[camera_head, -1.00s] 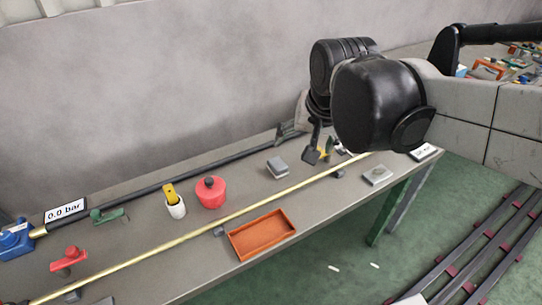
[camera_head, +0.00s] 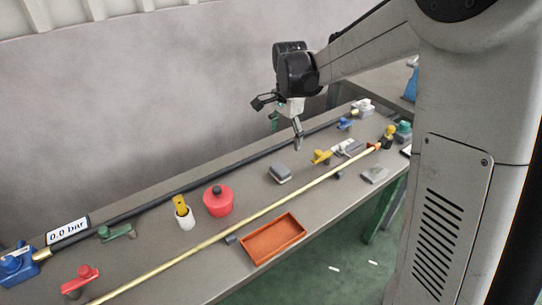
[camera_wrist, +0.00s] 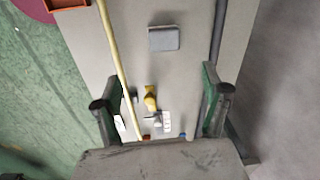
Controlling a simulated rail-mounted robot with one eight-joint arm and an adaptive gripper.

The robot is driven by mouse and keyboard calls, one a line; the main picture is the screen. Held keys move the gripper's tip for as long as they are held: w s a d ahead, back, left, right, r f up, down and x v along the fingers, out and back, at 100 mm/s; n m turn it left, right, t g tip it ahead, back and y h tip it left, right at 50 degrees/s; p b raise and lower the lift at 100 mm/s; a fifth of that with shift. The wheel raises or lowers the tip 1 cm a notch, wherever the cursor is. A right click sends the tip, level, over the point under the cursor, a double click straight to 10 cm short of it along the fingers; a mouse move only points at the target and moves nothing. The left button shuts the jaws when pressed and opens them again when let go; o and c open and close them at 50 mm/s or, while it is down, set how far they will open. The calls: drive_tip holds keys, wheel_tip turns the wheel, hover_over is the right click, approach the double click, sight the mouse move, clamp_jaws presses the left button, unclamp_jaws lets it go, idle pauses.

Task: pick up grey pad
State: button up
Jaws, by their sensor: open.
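The grey pad (camera_head: 280,173) is a small, rounded grey block lying flat on the workbench, between the red pot and the yellow valve. In the wrist view the pad (camera_wrist: 164,39) shows whole at the top middle, beyond the fingers and apart from them. My gripper (camera_head: 299,143) hangs over the back part of the bench, above and slightly right of the pad in the head view.
A yellow pipe (camera_head: 260,215) runs along the bench in front of the pad, and a dark pipe (camera_head: 215,171) behind it. A red pot (camera_head: 218,202), an orange tray (camera_head: 273,240), a yellow valve (camera_head: 321,157) and a flat grey plate (camera_head: 374,175) stand around. Bench surface near the pad is clear.

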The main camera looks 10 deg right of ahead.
sight(282, 167)
drive_tip(key=shift+m, duration=0.5)
drive_tip(key=f, duration=0.5)
drive_tip(key=w+f, duration=0.1)
drive_tip(key=f, duration=1)
drive_tip(key=shift+w+b, duration=0.35)
drive_tip(key=shift+c, duration=0.2)
drive_tip(key=c, duration=1.3)
drive_tip(key=shift+r, duration=0.1)
wheel_tip(282, 167, up, 4)
drive_tip(key=shift+r, duration=0.1)
drive_tip(key=s+a+r, duration=0.2)
drive_tip(key=a, duration=0.1)
drive_tip(key=s+a+r, duration=0.2)
drive_tip(key=s+a, duration=0.1)
drive_tip(key=s+a+r, duration=0.2)
drive_tip(key=a, duration=0.1)
drive_tip(key=shift+s+r, duration=0.25)
drive_tip(key=shift+r, duration=0.15)
